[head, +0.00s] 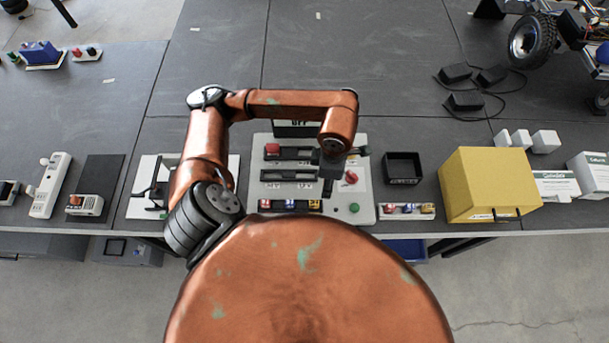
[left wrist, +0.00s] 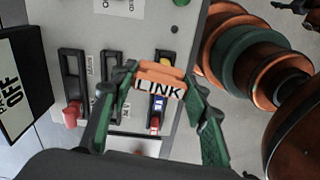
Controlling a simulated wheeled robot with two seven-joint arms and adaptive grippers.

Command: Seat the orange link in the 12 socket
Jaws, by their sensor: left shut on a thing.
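My left gripper (left wrist: 160,79) is shut on the orange link (left wrist: 160,72), a small block with a white face marked LINK. It holds the link above the grey control panel (left wrist: 112,35), and a gap to the panel cannot be judged. The panel (head: 260,212) has dark slots; a red handle (left wrist: 70,114) sits in one, and the middle slot (left wrist: 110,72) is partly behind the left finger. In the head view the left gripper (head: 331,178) is over the panel's right half, and the link is hidden there. I cannot clearly read which socket is marked 12. My right gripper is not in view.
The panel's front row holds several coloured blocks (head: 290,205). A red button (head: 351,177) and a green button (head: 354,208) lie right of the slots. A small tray of coloured pieces (head: 406,218), a black open box (head: 403,168) and a yellow box (head: 487,185) stand farther right.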

